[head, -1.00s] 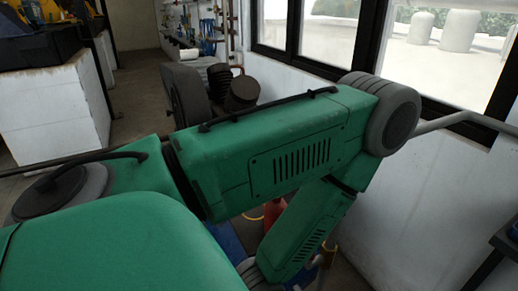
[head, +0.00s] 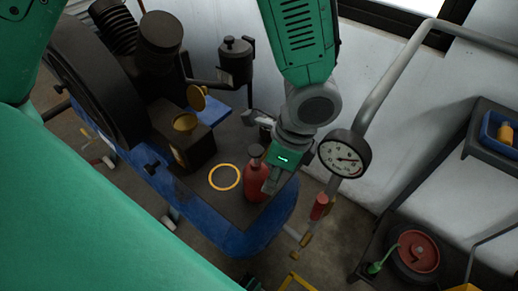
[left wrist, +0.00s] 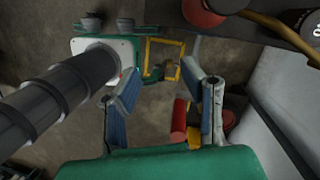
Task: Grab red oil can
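The red oil can (head: 256,184), with a dark top, stands upright on the dark deck of the blue-framed machine in the head view. A red rounded thing at the top edge of that view may be the can; I cannot be sure. Whether a finger touches the can is unclear.
A yellow ring (head: 224,177) lies left of the can. Dark machinery with a flywheel (head: 97,75) fills the deck's left. A pressure gauge (head: 345,154) on a grey pipe (head: 392,84) and a red handle (head: 319,206) stand close right of the gripper. A shelf is at far right.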

